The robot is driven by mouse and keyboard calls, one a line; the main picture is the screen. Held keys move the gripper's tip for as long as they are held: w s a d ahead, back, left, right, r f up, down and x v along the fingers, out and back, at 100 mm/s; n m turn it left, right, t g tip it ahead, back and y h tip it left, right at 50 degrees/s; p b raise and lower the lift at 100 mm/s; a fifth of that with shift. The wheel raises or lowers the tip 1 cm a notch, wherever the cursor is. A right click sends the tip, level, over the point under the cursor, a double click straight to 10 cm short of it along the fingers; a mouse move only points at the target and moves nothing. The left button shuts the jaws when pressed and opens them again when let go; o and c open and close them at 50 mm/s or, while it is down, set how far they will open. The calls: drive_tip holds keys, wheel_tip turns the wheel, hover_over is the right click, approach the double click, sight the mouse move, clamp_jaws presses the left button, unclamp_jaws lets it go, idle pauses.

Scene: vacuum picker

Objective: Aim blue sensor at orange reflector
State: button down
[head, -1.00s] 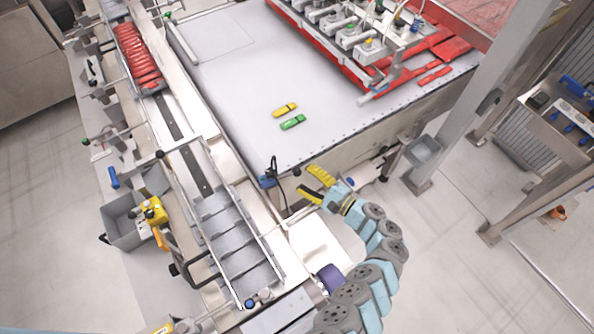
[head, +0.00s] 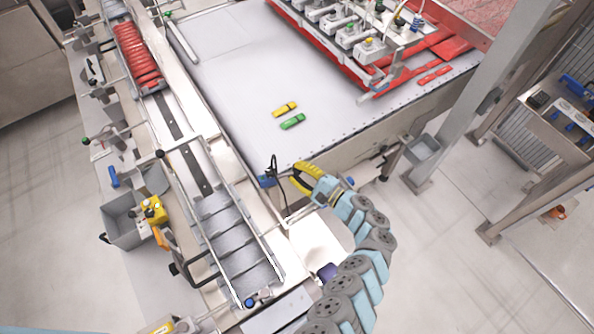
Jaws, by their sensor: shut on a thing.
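The small blue sensor (head: 266,181) sits on the rail at the near corner of the white table, beside a black upright bracket and cable. My gripper (head: 292,178) has yellow fingers whose tips come together just right of the blue body. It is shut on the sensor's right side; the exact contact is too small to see. An orange part (head: 161,238) stands left of the grey-pocketed conveyor, below a yellow device; I cannot tell whether it is the reflector. The sensor's facing direction is not clear.
A yellow packet (head: 285,109) and a green packet (head: 292,122) lie on the white table (head: 225,85). The conveyor (head: 236,240) runs along the left, with red packs (head: 137,57) farther up. A red-framed picker head (head: 350,45) stands over the table's back right.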

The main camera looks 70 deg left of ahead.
drive_tip(key=shift+f+b, duration=0.15)
drive_tip(key=shift+b, duration=0.2)
drive_tip(key=shift+a+f+b, duration=0.1)
drive_tip(key=shift+f+b, duration=0.05)
drive_tip(key=shift+b, duration=0.3)
drive_tip(key=b, duration=0.1)
drive_tip(key=n+g+b, duration=0.1)
drive_tip(key=b, duration=0.1)
drive_tip(key=shift+a+h, duration=0.25)
drive_tip(key=shift+h, duration=0.15)
drive_tip(key=shift+a+g+b, duration=0.25)
drive_tip(key=shift+g+b, duration=0.15)
drive_tip(key=shift+b, duration=0.3)
drive_tip(key=shift+a+r, duration=0.2)
drive_tip(key=shift+a, duration=0.15)
drive_tip(key=c, duration=0.7)
unclamp_jaws()
drive_tip(key=shift+s+a, duration=0.1)
